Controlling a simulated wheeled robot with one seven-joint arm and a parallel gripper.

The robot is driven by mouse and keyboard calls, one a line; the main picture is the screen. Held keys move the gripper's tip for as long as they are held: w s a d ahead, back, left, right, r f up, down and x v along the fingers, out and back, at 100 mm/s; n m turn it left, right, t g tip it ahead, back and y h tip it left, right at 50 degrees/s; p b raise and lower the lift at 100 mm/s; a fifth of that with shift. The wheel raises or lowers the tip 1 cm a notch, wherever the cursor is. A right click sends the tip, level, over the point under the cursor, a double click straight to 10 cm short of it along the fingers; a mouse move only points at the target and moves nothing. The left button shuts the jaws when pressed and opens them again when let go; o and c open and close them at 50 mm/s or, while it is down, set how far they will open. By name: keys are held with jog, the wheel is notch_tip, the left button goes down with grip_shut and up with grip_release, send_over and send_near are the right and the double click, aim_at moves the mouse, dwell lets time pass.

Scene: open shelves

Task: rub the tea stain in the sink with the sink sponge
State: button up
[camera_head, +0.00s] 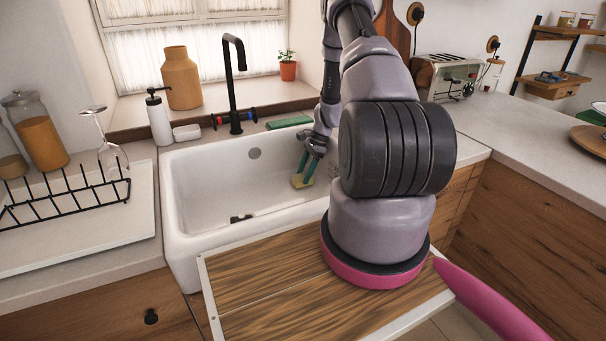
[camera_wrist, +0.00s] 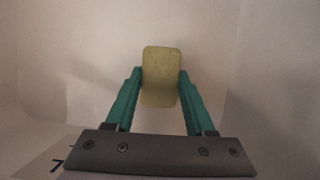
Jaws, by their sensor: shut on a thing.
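The yellow sink sponge (camera_head: 300,183) is inside the white sink (camera_head: 205,188), towards its right side. My gripper (camera_head: 308,167) reaches down into the sink and is shut on the sponge. In the wrist view, the green fingers of my gripper (camera_wrist: 160,82) press on both sides of the sponge (camera_wrist: 160,62), which sticks out past their tips. The sink's pale surface fills the wrist view behind it; I cannot tell whether the sponge touches it. I cannot make out a clear tea stain; only faint darker shading shows beside the sponge.
A black faucet (camera_head: 234,85) rises behind the sink. A soap dispenser (camera_head: 159,118) and white dish (camera_head: 186,132) stand at its back left, a green block (camera_head: 289,122) behind it. A dish rack (camera_head: 70,195) with a glass (camera_head: 110,155) is at left. A dark object (camera_head: 240,218) shows inside the sink.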

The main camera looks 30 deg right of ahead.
aim_at(298, 176)
jog(key=shift+w+d+r+t+h, duration=0.15)
jog(key=shift+w+d+h, duration=0.05)
jog(key=shift+d, duration=0.4)
jog(key=shift+w+d+r+t+h, duration=0.1)
jog(key=shift+w+d+t+h, duration=0.1)
jog(key=shift+d, duration=0.35)
jog(key=shift+s+a, duration=0.15)
jog(key=shift+a, duration=2.2)
jog(key=shift+a+r, duration=0.1)
jog(key=shift+r, duration=2.85)
jog(key=shift+r, duration=0.1)
notch_tip(298, 176, up, 3)
jog(key=shift+f, duration=0.1)
